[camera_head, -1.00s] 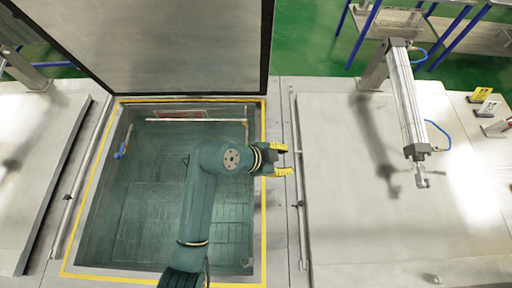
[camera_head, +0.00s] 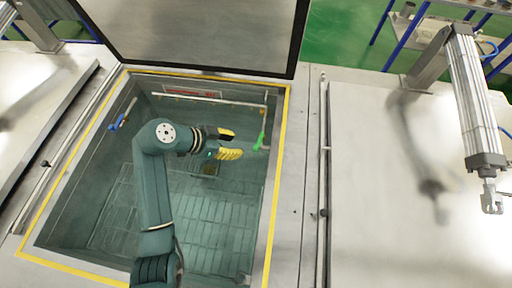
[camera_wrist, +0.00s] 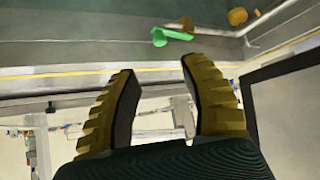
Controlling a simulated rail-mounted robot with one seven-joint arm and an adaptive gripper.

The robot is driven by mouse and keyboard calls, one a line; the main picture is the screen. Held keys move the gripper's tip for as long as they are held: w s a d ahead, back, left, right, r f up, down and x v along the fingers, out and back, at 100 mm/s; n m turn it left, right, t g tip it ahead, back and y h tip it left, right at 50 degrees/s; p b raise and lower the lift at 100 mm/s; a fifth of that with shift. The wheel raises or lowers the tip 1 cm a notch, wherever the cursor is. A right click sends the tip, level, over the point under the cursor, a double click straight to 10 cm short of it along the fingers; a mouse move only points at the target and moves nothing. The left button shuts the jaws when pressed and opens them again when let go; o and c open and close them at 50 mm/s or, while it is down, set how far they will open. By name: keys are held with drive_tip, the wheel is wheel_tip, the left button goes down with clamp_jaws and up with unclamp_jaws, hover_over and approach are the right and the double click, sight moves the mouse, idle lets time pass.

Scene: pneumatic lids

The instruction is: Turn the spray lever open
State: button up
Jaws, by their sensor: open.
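A green lever (camera_head: 260,141) hangs near the right wall of the open tank, at the right end of a pale pipe. It also shows in the wrist view (camera_wrist: 160,37), beyond the fingertips. A blue lever (camera_head: 117,123) sits at the tank's left wall. I cannot tell from its look which lever the task means. My gripper (camera_head: 234,144) is over the tank, left of the green lever, with its yellow fingers pointing right. In the wrist view my gripper (camera_wrist: 158,68) is open and empty, its fingers apart from the green lever.
The tank's yellow-edged rim (camera_head: 278,180) surrounds the opening. The raised lid (camera_head: 200,35) stands behind it. A pneumatic cylinder (camera_head: 472,95) stands over the closed lid at right. A pale pipe (camera_head: 205,98) runs along the back wall.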

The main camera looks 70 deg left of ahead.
sight(255, 147)
drive_tip(key=b+x, duration=0.1)
drive_tip(key=x, duration=1)
clamp_jaws()
